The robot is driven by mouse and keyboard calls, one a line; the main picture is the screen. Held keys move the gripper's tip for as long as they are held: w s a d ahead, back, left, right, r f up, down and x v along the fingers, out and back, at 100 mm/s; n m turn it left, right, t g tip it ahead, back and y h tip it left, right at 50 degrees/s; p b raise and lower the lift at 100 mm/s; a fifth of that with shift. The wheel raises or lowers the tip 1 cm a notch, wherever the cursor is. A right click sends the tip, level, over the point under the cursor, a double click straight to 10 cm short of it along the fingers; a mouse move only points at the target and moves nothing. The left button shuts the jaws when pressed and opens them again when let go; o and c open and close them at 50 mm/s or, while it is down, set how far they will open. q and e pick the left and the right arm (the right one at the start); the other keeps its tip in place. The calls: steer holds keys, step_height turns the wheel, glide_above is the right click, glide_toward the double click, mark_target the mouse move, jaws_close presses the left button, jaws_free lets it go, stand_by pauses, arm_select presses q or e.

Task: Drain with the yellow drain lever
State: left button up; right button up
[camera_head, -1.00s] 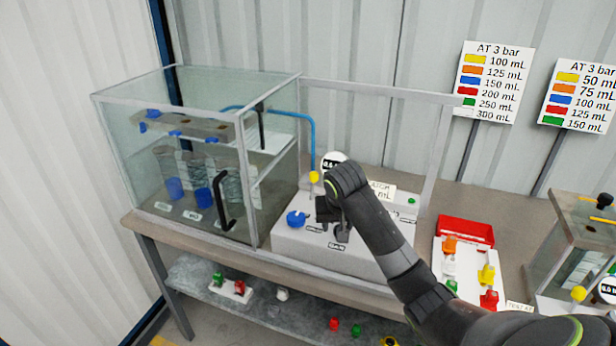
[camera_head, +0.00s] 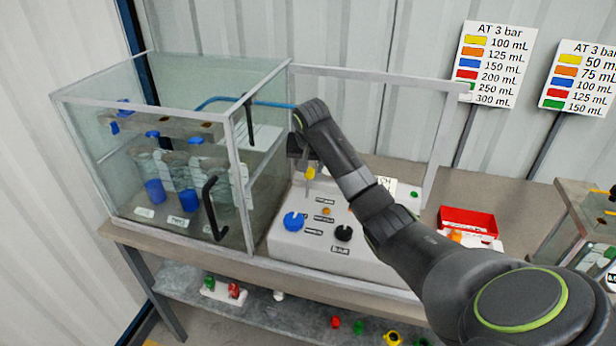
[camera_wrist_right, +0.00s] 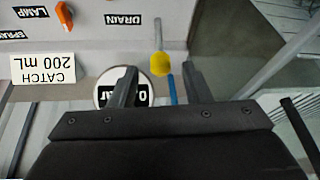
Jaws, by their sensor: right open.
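The yellow drain lever (camera_head: 310,173) rises at the back of the white control box (camera_head: 285,243). In the right wrist view its yellow knob (camera_wrist_right: 160,63) sits on a pale stem, near a DRAIN label (camera_wrist_right: 122,19). My right gripper (camera_head: 304,158) is open and empty over the back of the box, close to the lever. In the wrist view the knob shows in the gap between the right fingertips (camera_wrist_right: 159,72); I cannot tell whether they touch it. My left gripper is not in view.
A blue knob (camera_head: 293,221) and a black knob (camera_head: 343,232) are on the box front. A round gauge (camera_wrist_right: 106,94) is partly behind one finger. The glass tank (camera_head: 85,150) stands left, a metal frame (camera_head: 438,140) right. A red tray (camera_head: 468,220) lies further right.

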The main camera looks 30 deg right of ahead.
mark_target(309, 178)
steer(key=x, duration=0.4)
steer(key=shift+d+f+p, duration=0.1)
steer(key=shift+f+p, duration=0.15)
steer(key=shift+p, duration=0.05)
steer(key=shift+x, duration=1)
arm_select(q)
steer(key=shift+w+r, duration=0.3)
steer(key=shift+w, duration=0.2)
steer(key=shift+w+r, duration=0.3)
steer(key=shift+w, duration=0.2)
arm_select(e)
steer(key=shift+w+d+f, duration=0.1)
steer(key=shift+w+f, duration=0.15)
steer(key=shift+f, duration=0.4)
jaws_close()
